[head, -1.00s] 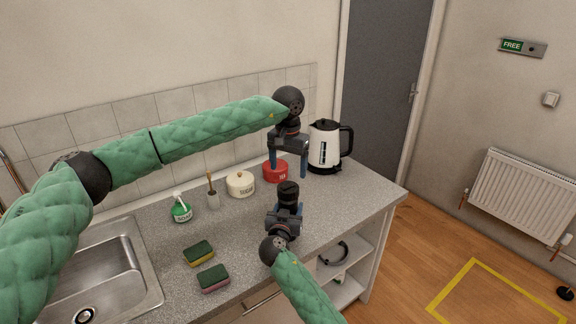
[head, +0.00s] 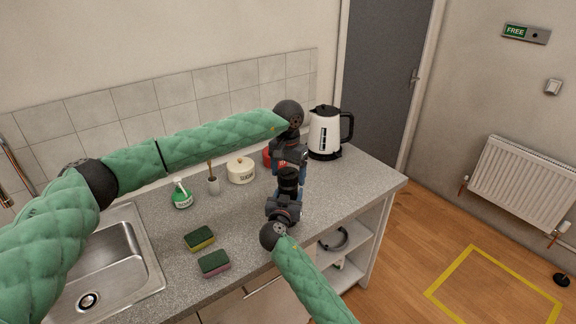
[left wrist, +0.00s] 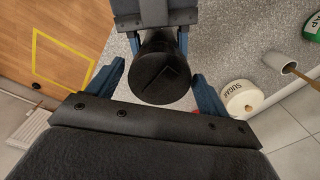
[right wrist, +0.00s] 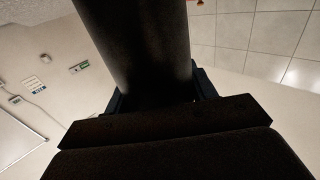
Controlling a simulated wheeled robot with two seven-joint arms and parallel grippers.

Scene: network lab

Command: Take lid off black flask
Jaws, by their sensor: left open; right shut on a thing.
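The black flask (right wrist: 140,45) fills much of the right wrist view, upright between the fingers of my right gripper (head: 283,207), which is shut on its body. The flask's round black lid (left wrist: 160,75) shows from above in the left wrist view, and the lid (head: 289,175) also shows in the head view. My left gripper (left wrist: 160,88) is open, pointing down over the lid, with one finger on each side and visible gaps. I cannot tell whether the fingertips reach the lid's full depth.
The white kettle (head: 325,133) stands behind to the right. The red tin (head: 267,157) is partly hidden behind my left gripper. The sugar pot (head: 241,170), a brush holder (head: 213,186), a green soap bottle (head: 181,196) and two sponges (head: 199,238) are on the counter left, beside the sink (head: 125,265).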

